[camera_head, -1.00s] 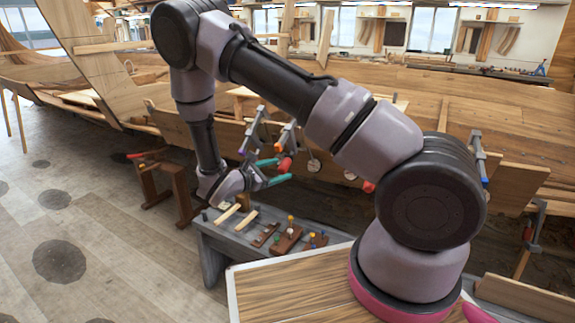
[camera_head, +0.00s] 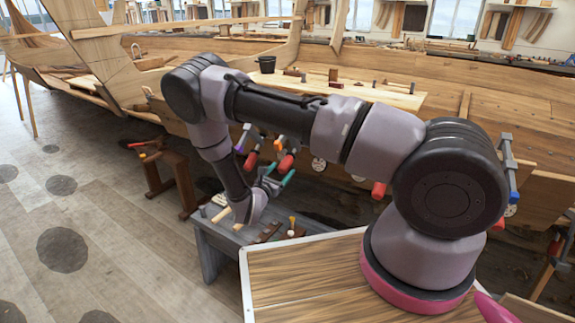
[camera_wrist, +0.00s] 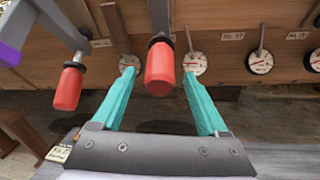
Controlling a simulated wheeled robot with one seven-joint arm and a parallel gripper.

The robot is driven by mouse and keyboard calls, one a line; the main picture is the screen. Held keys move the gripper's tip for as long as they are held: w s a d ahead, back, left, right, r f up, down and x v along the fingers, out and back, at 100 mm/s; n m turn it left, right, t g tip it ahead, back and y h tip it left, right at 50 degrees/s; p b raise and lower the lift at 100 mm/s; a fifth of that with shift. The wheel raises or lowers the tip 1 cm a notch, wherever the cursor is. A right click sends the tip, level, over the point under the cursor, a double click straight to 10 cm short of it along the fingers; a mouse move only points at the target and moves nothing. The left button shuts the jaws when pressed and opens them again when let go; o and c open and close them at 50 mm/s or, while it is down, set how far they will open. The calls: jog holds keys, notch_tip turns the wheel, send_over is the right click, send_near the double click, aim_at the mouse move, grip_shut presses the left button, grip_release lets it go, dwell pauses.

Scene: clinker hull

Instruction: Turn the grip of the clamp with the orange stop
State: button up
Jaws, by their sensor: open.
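The clamp with the orange stop (camera_head: 278,144) hangs on the hull's side in the head view, its red grip (camera_head: 286,163) pointing down. In the wrist view a red grip (camera_wrist: 160,72) shows between the two teal fingers of my gripper (camera_wrist: 159,66), with a gap to each side. From its place right of the purple-stop clamp, it appears to be the orange-stop clamp's grip; the orange stop itself is out of the wrist view. My gripper (camera_head: 279,173) is open beside that grip in the head view. I cannot tell how deep the grip sits between the fingers.
The clamp with the purple stop (camera_wrist: 10,54) and its red grip (camera_wrist: 69,87) is close on the left. A blue-stop clamp (camera_head: 513,196) is farther right. Round dials (camera_wrist: 260,62) line the planks. A grey bench (camera_head: 210,250) with tools stands below.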

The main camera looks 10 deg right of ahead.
aim_at(287, 164)
jog(key=x, duration=0.5)
grip_shut()
